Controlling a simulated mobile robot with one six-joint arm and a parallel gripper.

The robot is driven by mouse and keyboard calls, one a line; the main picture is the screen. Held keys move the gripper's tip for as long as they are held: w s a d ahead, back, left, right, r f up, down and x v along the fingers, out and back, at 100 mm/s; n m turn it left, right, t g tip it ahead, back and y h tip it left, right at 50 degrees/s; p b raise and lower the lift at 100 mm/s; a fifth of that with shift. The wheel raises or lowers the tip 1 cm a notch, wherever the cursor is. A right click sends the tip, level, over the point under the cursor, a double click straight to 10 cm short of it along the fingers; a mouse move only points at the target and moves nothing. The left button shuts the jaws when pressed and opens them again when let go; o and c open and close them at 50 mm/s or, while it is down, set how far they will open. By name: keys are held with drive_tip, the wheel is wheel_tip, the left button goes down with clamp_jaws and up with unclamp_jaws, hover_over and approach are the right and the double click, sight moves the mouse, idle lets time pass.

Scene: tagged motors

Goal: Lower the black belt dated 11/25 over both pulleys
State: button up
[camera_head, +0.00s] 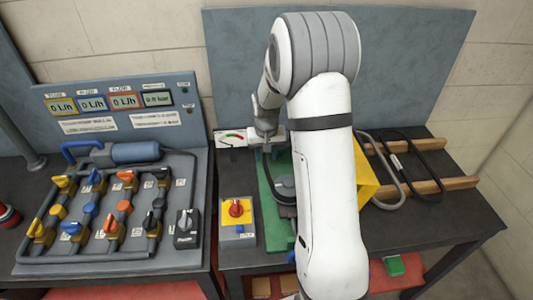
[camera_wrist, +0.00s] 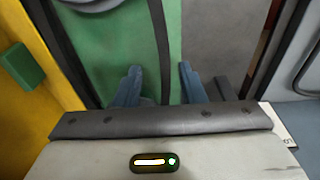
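My gripper (camera_wrist: 160,78) shows in the wrist view with its blue fingers apart. A dark strap-like band (camera_wrist: 163,45) runs between them over a green plate (camera_wrist: 125,40), with a gap to each finger. A second dark band (camera_wrist: 72,55) runs to the left. They look like two runs of a belt, but no date is legible. In the head view my arm hides much of the green plate (camera_head: 268,205). A round dark pulley (camera_head: 284,187) shows beside the arm; a second pulley is not clear. A black belt (camera_head: 425,158) with a small white tag lies on the wooden rails.
A grey belt (camera_head: 386,180) lies beside it on the rails (camera_head: 458,184). A yellow panel (camera_head: 366,175) stands right of my arm. A red-knobbed switch box (camera_head: 238,222) is left of the plate. A valve board (camera_head: 110,255) fills the left table.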

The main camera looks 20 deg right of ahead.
wheel_tip(320, 180, up, 8)
drive_tip(key=shift+s+a+b, duration=0.15)
drive_tip(key=shift+s+b, duration=0.25)
drive_tip(key=shift+s, duration=0.05)
drive_tip(key=shift+f, duration=0.15)
